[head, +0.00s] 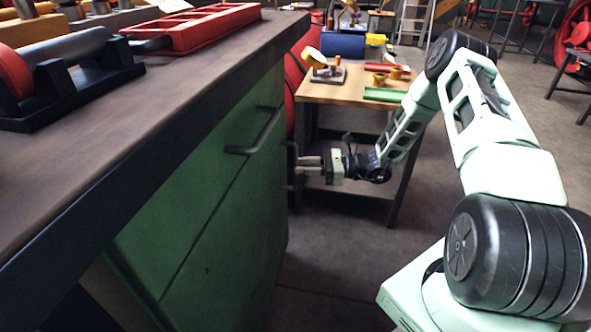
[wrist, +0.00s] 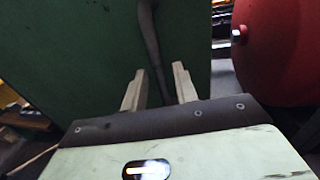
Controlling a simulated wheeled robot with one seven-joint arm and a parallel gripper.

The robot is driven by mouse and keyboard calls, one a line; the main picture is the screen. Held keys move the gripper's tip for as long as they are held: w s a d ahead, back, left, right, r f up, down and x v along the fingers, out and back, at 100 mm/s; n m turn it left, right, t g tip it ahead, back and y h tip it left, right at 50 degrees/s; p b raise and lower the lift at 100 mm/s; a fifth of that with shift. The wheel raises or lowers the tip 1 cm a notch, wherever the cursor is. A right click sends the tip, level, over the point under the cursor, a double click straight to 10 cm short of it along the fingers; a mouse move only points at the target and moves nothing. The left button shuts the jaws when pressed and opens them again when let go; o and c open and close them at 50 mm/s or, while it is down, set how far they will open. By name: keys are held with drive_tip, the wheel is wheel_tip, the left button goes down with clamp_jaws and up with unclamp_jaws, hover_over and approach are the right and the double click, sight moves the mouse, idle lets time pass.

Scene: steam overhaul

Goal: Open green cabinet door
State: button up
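The green cabinet door (head: 232,243) is the lower front panel of the cabinet under the workbench, and it looks closed. Its dark vertical handle (head: 289,166) is near the panel's far edge. My gripper (head: 299,164) reaches toward this handle from the right, its fingertips close to it. In the wrist view the green face (wrist: 70,60) fills the left and middle. The handle (wrist: 150,45) runs down it and passes between the two pale fingers of my gripper (wrist: 160,83). The fingers are apart, with a gap beside the handle. Whether either finger touches it cannot be told.
A drawer with a dark bar handle (head: 256,133) is above the door. The dark workbench top (head: 170,95) overhangs the front. A small wooden table (head: 340,93) with parts stands behind my gripper. A red round object (wrist: 275,50) is close on the right. Floor in front is clear.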

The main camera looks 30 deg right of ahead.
drive_tip(key=shift+x, duration=1.35)
clamp_jaws()
